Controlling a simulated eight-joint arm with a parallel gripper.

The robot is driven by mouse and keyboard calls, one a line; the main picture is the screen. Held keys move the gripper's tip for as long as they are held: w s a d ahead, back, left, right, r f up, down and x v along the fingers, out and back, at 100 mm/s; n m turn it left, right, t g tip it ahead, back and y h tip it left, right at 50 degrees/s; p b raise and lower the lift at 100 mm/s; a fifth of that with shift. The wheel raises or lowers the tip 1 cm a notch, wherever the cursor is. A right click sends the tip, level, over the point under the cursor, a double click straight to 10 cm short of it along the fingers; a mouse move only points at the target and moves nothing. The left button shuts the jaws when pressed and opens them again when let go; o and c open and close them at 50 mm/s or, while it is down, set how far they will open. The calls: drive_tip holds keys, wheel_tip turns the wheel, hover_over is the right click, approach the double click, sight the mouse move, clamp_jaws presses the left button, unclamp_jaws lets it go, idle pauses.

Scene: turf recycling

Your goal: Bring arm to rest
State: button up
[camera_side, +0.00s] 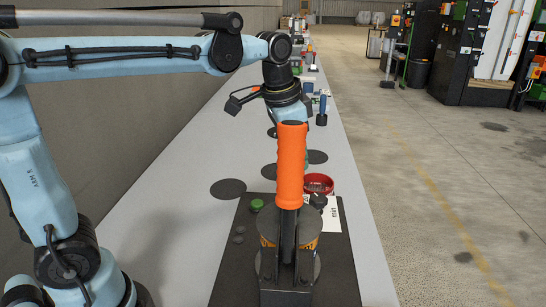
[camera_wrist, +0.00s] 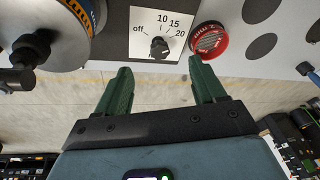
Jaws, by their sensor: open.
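My gripper (camera_wrist: 160,66) shows in the wrist view with its two green fingers spread apart and nothing between them. Beyond the fingertips is a white dial card (camera_wrist: 143,22) marked off, 10, 15 and 20, with a black knob (camera_wrist: 159,47) on it. In the side view my pale blue arm reaches across from the left and bends down behind an upright orange handle (camera_side: 291,165). That handle hides most of my gripper there. The gap between the fingers and the knob is hard to judge.
A red round piece (camera_wrist: 209,40) sits right of the dial card. A round machine part with a scale (camera_wrist: 78,12) is at the upper left. In the side view, a green button (camera_side: 257,205) is on the dark base plate (camera_side: 225,270). The long grey table (camera_side: 160,215) has bare room.

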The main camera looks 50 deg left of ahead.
drive_tip(key=s+a+f+n+t, duration=0.2)
drive_tip(key=s+f+n+t, duration=0.2)
drive_tip(key=s+f, duration=0.3)
drive_tip(key=s, duration=0.4)
drive_tip(key=shift+a+f+n, duration=0.25)
drive_tip(key=shift+f+n, duration=0.05)
drive_tip(key=shift+n, duration=0.1)
